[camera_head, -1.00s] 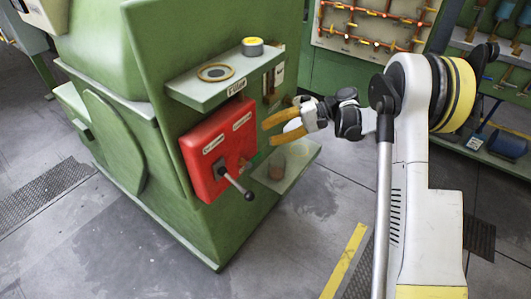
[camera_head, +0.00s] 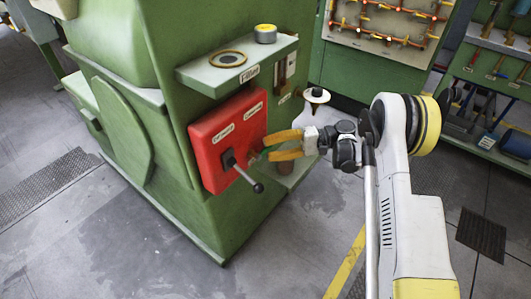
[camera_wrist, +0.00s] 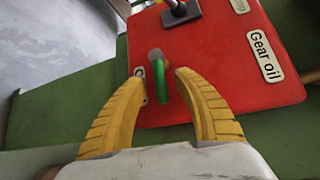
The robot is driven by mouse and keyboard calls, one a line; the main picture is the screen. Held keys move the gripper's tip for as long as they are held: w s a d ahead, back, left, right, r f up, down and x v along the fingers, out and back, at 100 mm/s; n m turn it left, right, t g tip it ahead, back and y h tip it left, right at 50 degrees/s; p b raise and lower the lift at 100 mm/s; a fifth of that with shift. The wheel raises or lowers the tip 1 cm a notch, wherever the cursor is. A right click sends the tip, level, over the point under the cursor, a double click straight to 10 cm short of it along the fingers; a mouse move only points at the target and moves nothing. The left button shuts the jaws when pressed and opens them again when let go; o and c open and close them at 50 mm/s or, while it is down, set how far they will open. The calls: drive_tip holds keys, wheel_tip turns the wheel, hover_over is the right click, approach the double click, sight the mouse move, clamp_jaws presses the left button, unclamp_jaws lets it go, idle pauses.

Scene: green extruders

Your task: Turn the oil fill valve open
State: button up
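The red valve panel (camera_head: 226,150) is fixed to the side of the green machine. A small valve handle with a green grip (camera_wrist: 159,80) stands out from the panel in the wrist view, below the black lever's mount (camera_wrist: 181,12). In the head view my gripper (camera_head: 267,147) is at the panel's right edge, and its yellow fingers mostly hide the handle. In the wrist view my gripper (camera_wrist: 161,84) is open, with a finger on each side of the handle. Contact with the handle cannot be told. The black lever (camera_head: 240,172) points down and right.
A green shelf (camera_head: 238,70) with a round ring (camera_head: 228,58) and a yellow-rimmed can (camera_head: 265,33) juts out above the panel. A lower ledge (camera_head: 296,172) lies below my gripper. A white bottle-like object (camera_head: 314,104) stands behind my gripper. The floor in front is clear.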

drive_tip(key=shift+s+a, duration=0.1)
drive_tip(key=shift+a, duration=0.65)
clamp_jaws()
